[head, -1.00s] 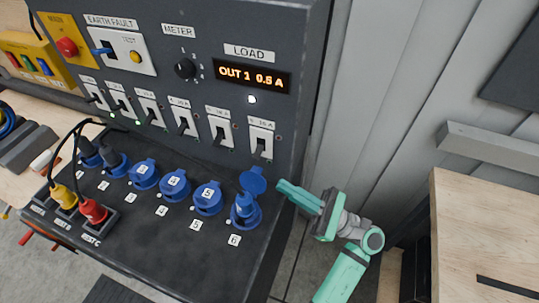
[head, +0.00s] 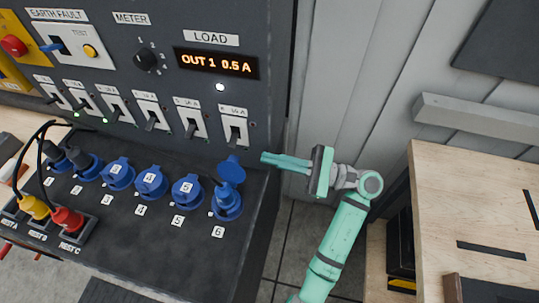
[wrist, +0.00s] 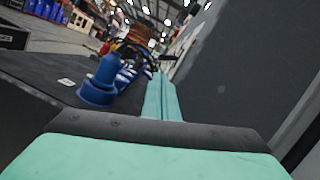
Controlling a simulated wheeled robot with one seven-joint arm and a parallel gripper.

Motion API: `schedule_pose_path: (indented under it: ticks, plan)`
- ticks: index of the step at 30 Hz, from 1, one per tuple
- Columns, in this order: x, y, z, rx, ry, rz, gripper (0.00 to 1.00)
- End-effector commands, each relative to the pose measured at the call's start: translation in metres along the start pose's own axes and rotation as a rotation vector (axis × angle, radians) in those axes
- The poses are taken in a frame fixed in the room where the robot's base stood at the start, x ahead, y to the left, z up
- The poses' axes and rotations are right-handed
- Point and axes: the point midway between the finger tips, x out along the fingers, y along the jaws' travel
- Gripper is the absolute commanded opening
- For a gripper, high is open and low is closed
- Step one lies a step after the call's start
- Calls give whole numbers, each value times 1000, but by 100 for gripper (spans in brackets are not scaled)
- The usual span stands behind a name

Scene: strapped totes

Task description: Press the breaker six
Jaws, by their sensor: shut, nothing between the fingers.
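Breaker six (head: 235,128) is the rightmost white switch in the row on the dark panel in the head view. Its dark lever (head: 234,136) points downward. My gripper (head: 264,158) is shut and empty, with its green fingers pointing left, just right of and below breaker six and apart from it in the picture. In the wrist view the shut fingers (wrist: 162,98) reach ahead along the panel face. The exact gap to the panel is hard to judge.
Socket six (head: 226,202) has its blue lid (head: 232,168) raised, close to my fingertips. The load display (head: 216,63) reads OUT 1 0.5 A. A wooden bench (head: 470,200) stands at right.

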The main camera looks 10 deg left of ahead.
Motion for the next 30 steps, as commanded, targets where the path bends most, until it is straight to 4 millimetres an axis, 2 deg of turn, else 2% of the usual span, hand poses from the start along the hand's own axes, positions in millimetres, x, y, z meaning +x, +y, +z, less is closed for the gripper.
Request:
schedule_pose_path:
  ticks: [9, 15, 30]
  plan:
    - [52, 0, 0, -1, 2, -3, 0]
    - [73, -1, 0, -1, 2, -5, 0]
    - [79, -1, 0, 0, 2, -5, 0]
